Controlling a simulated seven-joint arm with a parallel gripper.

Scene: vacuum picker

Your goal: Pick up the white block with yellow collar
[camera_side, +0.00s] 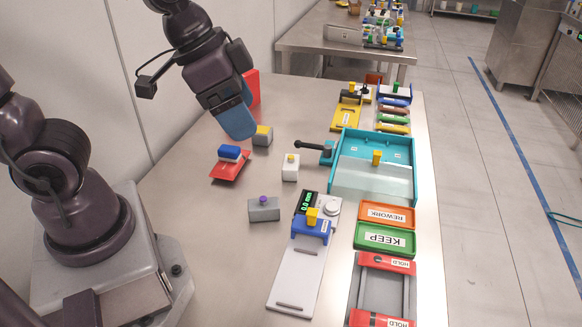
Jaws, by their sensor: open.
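The white block with yellow collar (290,170) stands upright on the steel table, near the middle of the view. Its small yellow part shows at the top. My gripper (247,118) is above and to the left of it, towards the back, and does not touch it. The jaws are open, with a blue finger in front and a red finger behind. No object shows between them, though the blue finger hides part of the gap.
A grey block with yellow top (262,137) stands just below my gripper. A blue-and-white block (229,154) sits on a red plate (230,171). A grey block with purple knob (263,210) is nearer. A teal tray (400,147) with a black handle lies right; a gauge (320,206) lies in front.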

